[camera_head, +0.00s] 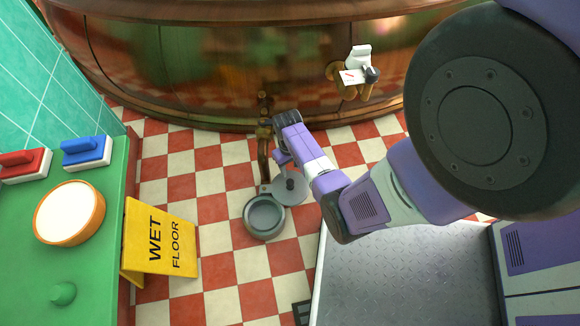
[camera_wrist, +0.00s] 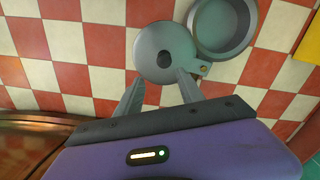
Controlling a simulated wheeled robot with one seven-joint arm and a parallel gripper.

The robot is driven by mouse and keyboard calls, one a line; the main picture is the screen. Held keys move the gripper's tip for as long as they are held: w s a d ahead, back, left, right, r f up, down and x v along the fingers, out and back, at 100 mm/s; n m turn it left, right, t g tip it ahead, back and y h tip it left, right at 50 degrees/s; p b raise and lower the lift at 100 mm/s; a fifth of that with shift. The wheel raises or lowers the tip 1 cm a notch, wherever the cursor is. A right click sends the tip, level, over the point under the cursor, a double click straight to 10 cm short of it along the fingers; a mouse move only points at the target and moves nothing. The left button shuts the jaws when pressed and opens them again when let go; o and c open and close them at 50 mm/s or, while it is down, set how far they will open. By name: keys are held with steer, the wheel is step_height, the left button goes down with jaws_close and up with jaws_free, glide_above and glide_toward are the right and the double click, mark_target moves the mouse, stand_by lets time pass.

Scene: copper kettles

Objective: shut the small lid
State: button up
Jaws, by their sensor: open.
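The small lid (camera_head: 294,195) is a flat grey disc with a dark knob in its middle. It is swung aside, next to a round grey open-topped rim (camera_head: 264,233), leaving the dish-like inside uncovered. In the wrist view the lid (camera_wrist: 160,35) and the rim (camera_wrist: 253,22) lie side by side, with a small brassy joint between them at the lower edge. My gripper (camera_head: 282,159) is above the lid. In the wrist view my gripper (camera_wrist: 161,75) is open and empty, its fingertips overlapping the lid's near part on either side of the knob. I cannot tell the height gap.
A big copper kettle (camera_head: 190,60) with a tap (camera_head: 355,75) stands behind. A yellow wet-floor sign (camera_head: 160,243) is to the left, by a green counter (camera_head: 30,270) with a round tan-rimmed dish (camera_head: 70,212) and red and blue brushes. Checkered floor is clear between sign and rim.

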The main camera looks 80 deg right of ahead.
steer(key=shift+s+d+r, duration=0.1)
steer(key=shift+r, duration=0.15)
steer(key=shift+r+p, duration=0.1)
steer(key=shift+p, duration=0.2)
step_height(320, 180, up, 8)
steer(key=p, duration=0.3)
steer(key=shift+w+p, duration=0.2)
steer(key=shift+p, duration=0.2)
